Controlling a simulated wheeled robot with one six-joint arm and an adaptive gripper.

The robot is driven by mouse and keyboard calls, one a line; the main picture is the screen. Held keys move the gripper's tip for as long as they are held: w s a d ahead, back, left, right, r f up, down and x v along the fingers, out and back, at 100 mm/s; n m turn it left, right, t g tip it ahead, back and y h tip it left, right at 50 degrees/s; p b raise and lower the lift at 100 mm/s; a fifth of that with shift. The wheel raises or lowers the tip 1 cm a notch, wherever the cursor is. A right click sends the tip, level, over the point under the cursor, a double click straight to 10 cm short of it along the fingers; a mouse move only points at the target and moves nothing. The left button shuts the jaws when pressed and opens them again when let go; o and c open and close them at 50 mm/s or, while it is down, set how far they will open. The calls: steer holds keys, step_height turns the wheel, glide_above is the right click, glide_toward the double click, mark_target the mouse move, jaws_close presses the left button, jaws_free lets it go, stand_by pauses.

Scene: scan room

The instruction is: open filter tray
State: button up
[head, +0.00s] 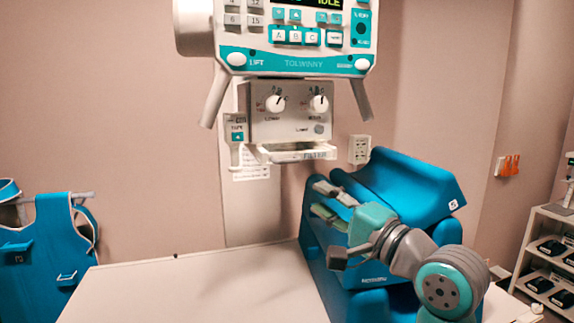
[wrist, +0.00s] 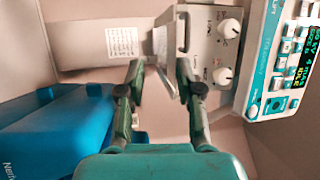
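The filter tray (head: 292,155) is a shallow pale tray with a FILTER label at its front, at the bottom of the white collimator box (head: 290,115) below the console. In the wrist view, turned sideways, the tray (wrist: 163,42) shows as a pale piece on the left side of the box (wrist: 205,42). My gripper (head: 319,200) is open and empty, below and to the right of the tray in the head view. In the wrist view its fingers (wrist: 158,70) point toward the tray, the right fingertip overlapping the box's edge. Whether it touches cannot be told.
A blue padded chair-like unit (head: 415,185) stands behind and below my arm. A white table (head: 190,285) fills the front left. A blue apron (head: 60,240) hangs at left, and a shelf (head: 545,250) stands at right.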

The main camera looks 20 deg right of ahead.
mark_target(289, 162)
steer(key=shift+y, duration=0.4)
steer(key=w+a+r, duration=0.1)
steer(key=w+r, duration=0.1)
steer(key=w, duration=0.1)
steer(key=w+a+r, duration=0.1)
steer(key=w+a, duration=0.1)
steer(key=w+a+r, duration=0.1)
steer(key=w+r, duration=0.1)
steer(key=w, duration=0.1)
steer(key=shift+w+a+r, duration=0.25)
steer(key=shift+w+r, duration=0.1)
jaws_close()
